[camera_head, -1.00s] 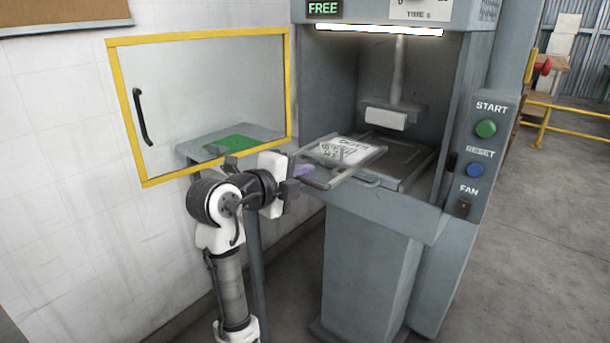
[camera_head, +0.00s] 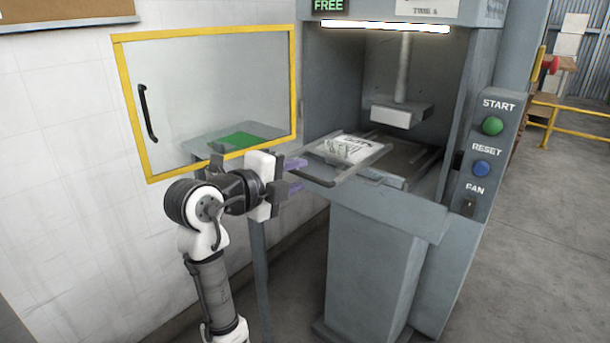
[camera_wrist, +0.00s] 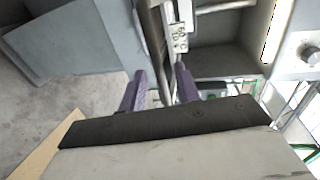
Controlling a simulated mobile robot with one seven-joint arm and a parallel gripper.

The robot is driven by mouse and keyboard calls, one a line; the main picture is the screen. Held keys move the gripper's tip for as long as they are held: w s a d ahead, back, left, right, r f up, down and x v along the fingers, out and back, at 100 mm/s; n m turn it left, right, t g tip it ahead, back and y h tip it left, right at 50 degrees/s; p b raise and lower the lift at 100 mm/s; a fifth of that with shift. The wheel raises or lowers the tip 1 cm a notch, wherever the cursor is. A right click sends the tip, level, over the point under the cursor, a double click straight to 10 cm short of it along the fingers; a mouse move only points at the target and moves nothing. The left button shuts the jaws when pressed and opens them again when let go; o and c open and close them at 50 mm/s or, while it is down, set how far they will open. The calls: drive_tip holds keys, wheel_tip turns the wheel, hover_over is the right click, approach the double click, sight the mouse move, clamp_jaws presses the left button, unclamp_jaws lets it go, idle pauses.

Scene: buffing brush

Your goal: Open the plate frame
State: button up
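The plate frame (camera_head: 372,158) is a flat metal frame with a rounded front handle (camera_head: 318,180), pulled partly out of the grey machine's opening. A pale printed plate (camera_head: 345,148) lies on it. My gripper (camera_head: 293,175) is just left of the handle. Its two purple fingers are apart, one above the other. In the wrist view my gripper (camera_wrist: 160,85) has a gap between its fingers, and a grey bar (camera_wrist: 153,48) shows beyond that gap. I see nothing held. Whether the fingers touch the handle is unclear.
The yellow-framed clear door (camera_head: 215,95) stands open at left. Behind my arm is a small table with a green pad (camera_head: 238,141). A press head (camera_head: 402,112) hangs above the bed. START (camera_head: 492,126), RESET (camera_head: 481,168) and FAN (camera_head: 468,206) controls are at right.

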drive_tip(key=b+v, duration=0.1)
drive_tip(key=v, duration=0.8)
drive_tip(key=shift+s+a, duration=0.2)
drive_tip(key=shift+s, duration=0.15)
